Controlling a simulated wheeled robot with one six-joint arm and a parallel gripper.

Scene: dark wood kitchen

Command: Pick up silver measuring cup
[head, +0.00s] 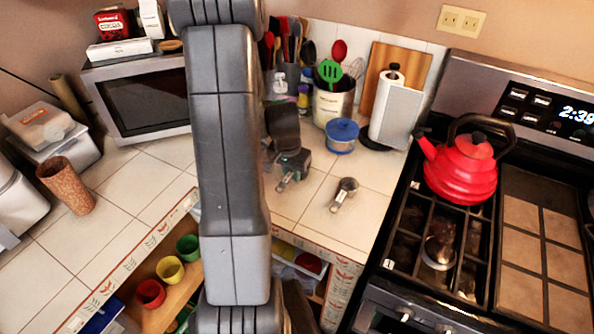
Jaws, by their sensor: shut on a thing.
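A silver measuring cup (346,186) lies on the white tiled counter. Its short handle points toward the front left. My gripper (284,184) is low over the counter, to the left of the cup, with a visible gap between them. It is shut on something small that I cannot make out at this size. My arm crosses the middle of the view and hides part of the counter.
The stove with a red kettle (461,172) is to the right. A microwave (140,97) is at the left. The counter's front edge is close.

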